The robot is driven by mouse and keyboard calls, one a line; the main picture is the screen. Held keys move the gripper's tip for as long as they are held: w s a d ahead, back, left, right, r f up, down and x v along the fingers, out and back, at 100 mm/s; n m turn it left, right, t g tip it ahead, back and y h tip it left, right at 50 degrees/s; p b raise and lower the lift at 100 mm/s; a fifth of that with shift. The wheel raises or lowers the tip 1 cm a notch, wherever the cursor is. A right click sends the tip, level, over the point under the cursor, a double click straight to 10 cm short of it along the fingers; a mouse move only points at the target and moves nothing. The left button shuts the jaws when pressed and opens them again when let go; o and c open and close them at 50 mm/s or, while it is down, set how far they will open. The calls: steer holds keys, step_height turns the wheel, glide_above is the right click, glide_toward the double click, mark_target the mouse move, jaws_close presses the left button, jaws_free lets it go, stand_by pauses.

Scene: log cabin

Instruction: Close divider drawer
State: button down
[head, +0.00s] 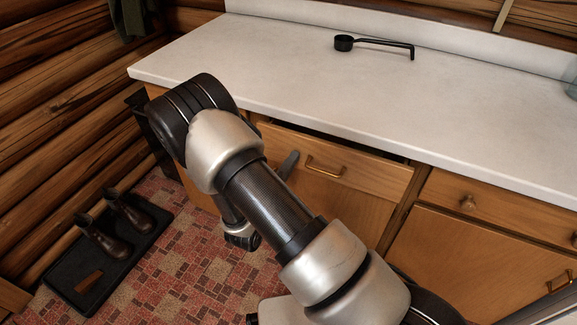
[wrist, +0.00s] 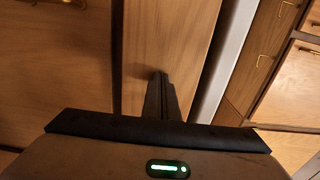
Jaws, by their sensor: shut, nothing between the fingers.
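The divider drawer (head: 362,181) has a wooden front with a brass bar handle (head: 325,167) and sits under the white countertop. It stands partly open, with a dark gap along its top edge. My gripper (head: 291,158) is at the left part of the drawer front, left of the handle. In the wrist view my gripper (wrist: 161,82) has its dark fingers together and empty, pointing at the plain wooden drawer front (wrist: 170,35). Whether the fingertips touch the wood I cannot tell.
A black ladle-like scoop (head: 372,44) lies on the white countertop (head: 250,55). A closed-looking drawer with a knob (head: 500,208) is to the right. Boots (head: 108,232) stand on a black tray (head: 75,272) by the log wall. The red patterned floor between is clear.

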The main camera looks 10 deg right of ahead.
mark_target(298, 150)
steer(key=x, duration=0.4)
steer(key=shift+w+d, duration=0.1)
steer(key=shift+w, duration=0.05)
steer(key=shift+w+d+r, duration=0.15)
steer(key=shift+w, duration=0.05)
steer(key=shift+s+p, duration=0.2)
steer(key=shift+p, duration=0.1)
steer(key=p+v, duration=0.2)
steer(key=v, duration=1.2)
